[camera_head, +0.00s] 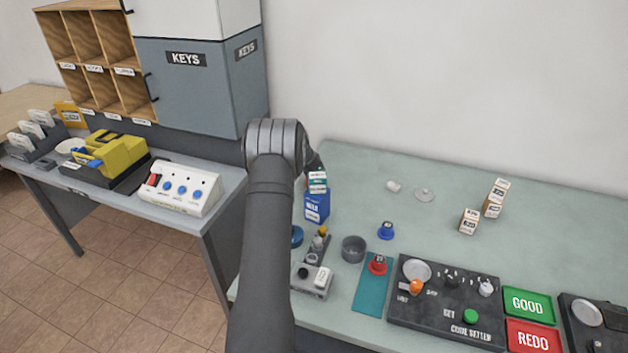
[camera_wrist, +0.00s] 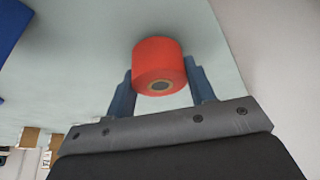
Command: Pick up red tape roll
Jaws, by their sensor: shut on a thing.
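The red tape roll (camera_wrist: 158,62) shows in the wrist view, with its dark core hole facing the camera. My gripper (camera_wrist: 160,85) is shut on it, one blue-grey finger on each side of the roll. Behind the roll is the pale green table top (camera_wrist: 90,60). In the head view my arm covers the area around the gripper, and I cannot make out the roll there.
A blue box (camera_head: 316,206) stands right beside my arm on the green table (camera_head: 450,220). A grey cup (camera_head: 353,249), a red-topped stamp (camera_head: 377,264) and a dark control panel (camera_head: 440,325) are nearer the front. Small cartons (camera_head: 469,222) stand at right.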

